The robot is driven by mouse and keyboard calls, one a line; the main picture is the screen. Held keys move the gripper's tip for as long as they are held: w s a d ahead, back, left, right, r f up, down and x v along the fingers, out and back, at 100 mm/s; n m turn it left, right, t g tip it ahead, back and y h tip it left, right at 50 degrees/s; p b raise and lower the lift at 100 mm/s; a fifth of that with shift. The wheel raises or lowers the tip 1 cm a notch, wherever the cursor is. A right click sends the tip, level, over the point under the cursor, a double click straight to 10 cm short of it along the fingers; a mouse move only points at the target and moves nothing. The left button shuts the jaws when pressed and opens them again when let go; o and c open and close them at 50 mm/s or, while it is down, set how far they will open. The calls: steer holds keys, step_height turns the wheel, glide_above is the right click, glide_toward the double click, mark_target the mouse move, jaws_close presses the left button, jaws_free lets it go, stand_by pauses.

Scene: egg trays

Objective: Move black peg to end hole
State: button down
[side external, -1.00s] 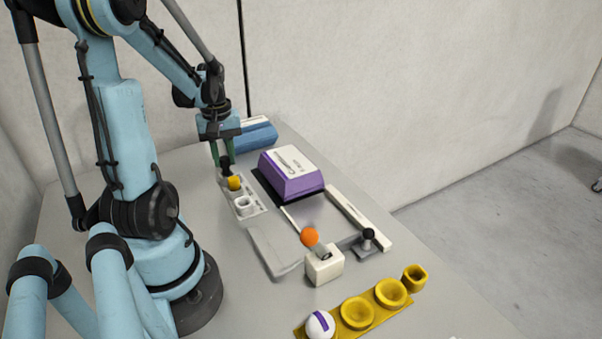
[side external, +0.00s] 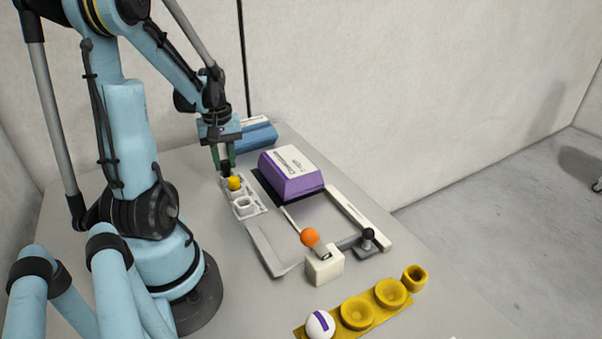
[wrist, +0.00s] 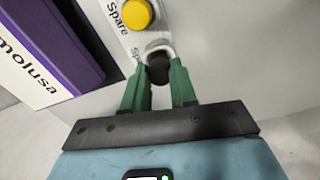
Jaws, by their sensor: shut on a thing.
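The black peg (wrist: 158,70) is between the green fingers of my gripper (wrist: 160,82), which is shut on it in the wrist view. It is at the end hole of the white peg strip (side external: 256,208); the fingers partly hide how deep it sits. In the side view my gripper (side external: 224,165) is at the far end of the strip, holding the dark peg low. A yellow peg (side external: 234,183) stands in the strip beside it and also shows in the wrist view (wrist: 137,13). An empty white socket (side external: 243,203) is nearer the camera.
A purple box (side external: 290,176) stands right of the strip. A blue box (side external: 258,138) is behind. An orange-knobbed lever (side external: 310,237) on a white block, a black-knobbed piece (side external: 368,235) and a yellow tray (side external: 340,322) with a white ball (side external: 319,325) are nearer the camera.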

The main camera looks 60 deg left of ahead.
steer(key=shift+f, duration=0.6)
stand_by(0.7)
steer(key=c, duration=0.8)
jaws_free()
steer(key=shift+r, duration=6.05)
steer(key=shift+r, duration=0.15)
steer(key=shift+r, duration=0.55)
